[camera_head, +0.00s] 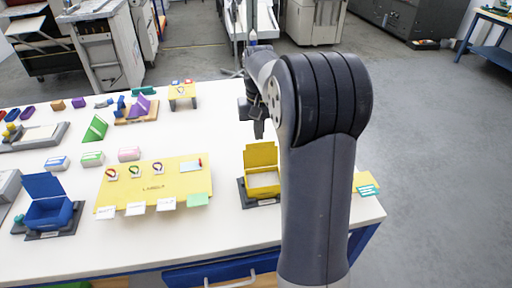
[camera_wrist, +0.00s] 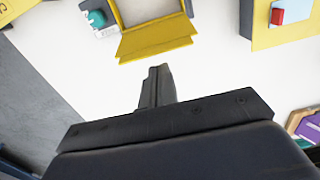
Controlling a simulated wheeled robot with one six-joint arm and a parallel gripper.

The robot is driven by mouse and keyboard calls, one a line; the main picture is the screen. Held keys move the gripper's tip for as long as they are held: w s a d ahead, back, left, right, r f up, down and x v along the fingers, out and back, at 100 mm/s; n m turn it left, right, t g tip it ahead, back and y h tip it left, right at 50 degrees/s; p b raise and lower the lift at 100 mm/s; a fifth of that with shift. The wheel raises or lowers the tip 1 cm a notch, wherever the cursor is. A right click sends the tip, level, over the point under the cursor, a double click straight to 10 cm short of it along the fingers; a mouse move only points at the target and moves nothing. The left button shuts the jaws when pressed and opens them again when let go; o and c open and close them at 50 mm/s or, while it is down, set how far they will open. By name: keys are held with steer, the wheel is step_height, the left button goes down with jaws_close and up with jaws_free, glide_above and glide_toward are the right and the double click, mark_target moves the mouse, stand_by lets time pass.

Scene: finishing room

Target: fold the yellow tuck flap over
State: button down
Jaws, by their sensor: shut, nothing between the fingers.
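The yellow box (camera_head: 263,192) stands open on a dark base at the front right of the table, partly hidden by my arm. Its yellow tuck flap (camera_head: 260,154) stands up at the back edge, tilted away from the box's opening. In the wrist view the flap (camera_wrist: 157,39) shows below the open box (camera_wrist: 184,7), whose far part is cut off by the frame. My gripper (camera_head: 259,129) is just behind and above the flap, apart from it. In the wrist view its fingertips (camera_wrist: 157,71) are together and empty, pointing towards the flap.
A blue box (camera_head: 48,213) with its lid raised stands at the left. A yellow mat (camera_head: 150,187) with rings and cards lies between the boxes. A teal knob (camera_wrist: 97,19) sits beside the yellow box. The table behind the flap is clear.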

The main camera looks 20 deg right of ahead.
steer(key=shift+s, duration=0.1)
steer(key=shift+s+a+r, duration=0.1)
steer(key=shift+s+a, duration=0.05)
steer(key=shift+s, duration=0.65)
steer(key=shift+s+a, duration=0.1)
stand_by(0.7)
steer(key=shift+s+a, duration=0.1)
steer(key=shift+s, duration=0.3)
stand_by(0.3)
